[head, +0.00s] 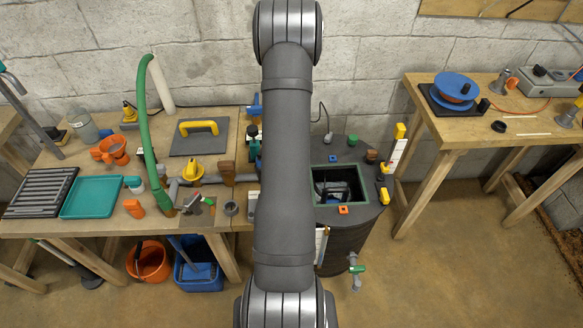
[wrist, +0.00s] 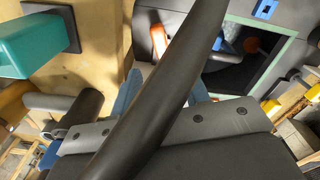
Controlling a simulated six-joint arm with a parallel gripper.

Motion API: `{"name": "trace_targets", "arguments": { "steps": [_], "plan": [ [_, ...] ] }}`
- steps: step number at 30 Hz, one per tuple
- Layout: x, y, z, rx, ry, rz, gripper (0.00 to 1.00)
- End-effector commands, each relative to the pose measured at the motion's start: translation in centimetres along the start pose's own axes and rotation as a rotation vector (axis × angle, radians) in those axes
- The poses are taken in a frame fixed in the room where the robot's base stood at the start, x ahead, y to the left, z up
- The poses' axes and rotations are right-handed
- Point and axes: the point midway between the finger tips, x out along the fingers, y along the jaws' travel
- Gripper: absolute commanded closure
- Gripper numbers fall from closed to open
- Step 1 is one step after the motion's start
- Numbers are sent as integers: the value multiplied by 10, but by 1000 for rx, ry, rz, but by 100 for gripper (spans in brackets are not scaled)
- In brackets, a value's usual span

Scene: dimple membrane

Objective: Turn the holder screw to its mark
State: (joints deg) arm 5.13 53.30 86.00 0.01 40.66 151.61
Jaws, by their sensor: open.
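The dark tank (head: 325,265) stands right of my arm in the head view, with a green-rimmed square opening (head: 366,187) in its top. My gripper (wrist: 163,92) shows two blue fingers standing apart, open, near the tank top. A dark curved bar crosses in front of them and hides part of the space between. My arm hides the gripper in the head view.
The left bench (head: 95,229) holds a teal tray (head: 92,197), a green hose (head: 148,120), a yellow-handled trowel (head: 199,140) and small parts. The right bench (head: 440,131) carries a blue reel (head: 457,86). Open floor lies between the tank and right bench.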

Motion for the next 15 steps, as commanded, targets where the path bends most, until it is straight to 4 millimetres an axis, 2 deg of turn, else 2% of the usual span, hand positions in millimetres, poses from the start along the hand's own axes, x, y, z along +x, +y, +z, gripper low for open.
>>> {"name": "trace_targets", "arguments": {
  "steps": [3, 9, 15],
  "plan": [
    [26, 0, -1, 0, 4, 2, 58],
    [62, 0, 0, -1, 1, 1, 58],
    [81, 0, 0, -1, 0, 0, 58]
  ]
}}
